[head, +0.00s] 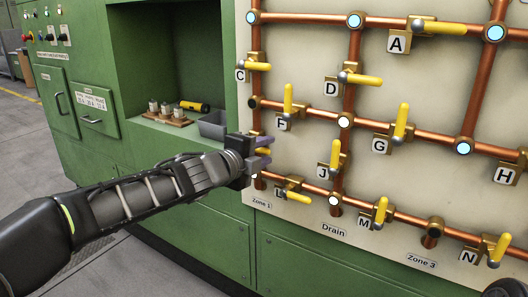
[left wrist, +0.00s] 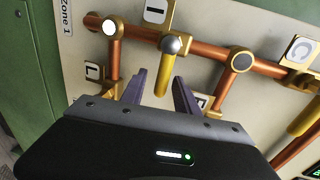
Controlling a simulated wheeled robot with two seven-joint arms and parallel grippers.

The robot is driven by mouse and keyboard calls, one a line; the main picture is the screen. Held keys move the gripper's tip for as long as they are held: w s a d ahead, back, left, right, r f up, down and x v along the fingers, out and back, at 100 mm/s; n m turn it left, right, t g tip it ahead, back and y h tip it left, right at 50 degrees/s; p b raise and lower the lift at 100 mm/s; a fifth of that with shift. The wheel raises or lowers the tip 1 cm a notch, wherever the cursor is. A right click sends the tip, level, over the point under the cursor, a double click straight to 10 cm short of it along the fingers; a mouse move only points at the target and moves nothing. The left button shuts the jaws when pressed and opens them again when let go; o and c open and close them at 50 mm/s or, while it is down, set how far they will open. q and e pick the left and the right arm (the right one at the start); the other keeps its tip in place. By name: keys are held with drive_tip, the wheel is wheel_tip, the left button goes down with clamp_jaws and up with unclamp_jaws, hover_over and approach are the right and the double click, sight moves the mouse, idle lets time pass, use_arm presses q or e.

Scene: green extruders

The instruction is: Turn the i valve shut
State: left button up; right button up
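The I valve has a yellow lever (left wrist: 162,80) with a grey round hub, on a copper pipe in the left wrist view. The lever lies across its pipe. The white tag I (left wrist: 156,10) is beside it. My left gripper (left wrist: 160,95) is open, its two purple fingers on either side of the lever, with gaps showing between them and it. In the head view my left gripper (head: 265,152) is at the panel's left edge, with a bit of the yellow lever (head: 263,151) between the fingers. The gripper hides the valve's hub and tag there.
The cream panel (head: 300,232) carries copper pipes and several other yellow-lever valves. The F valve (head: 288,101), J valve (head: 335,157) and L valve (head: 297,196) are near my left gripper. A green recess to the left holds a grey bin (head: 213,126).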

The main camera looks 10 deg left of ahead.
sight(262, 151)
use_arm(q)
drive_tip(key=p+v, duration=0.1)
drive_tip(key=v, duration=0.2)
drive_tip(key=p+v, duration=0.1)
drive_tip(key=v, duration=0.2)
drive_tip(key=shift+s+a+r+p, duration=0.1)
drive_tip(key=shift+s+r+p, duration=0.15)
drive_tip(key=shift+s+p, duration=0.1)
drive_tip(key=shift+s+a+f, duration=0.1)
drive_tip(key=shift+s+a, duration=0.1)
drive_tip(key=shift+s, duration=0.3)
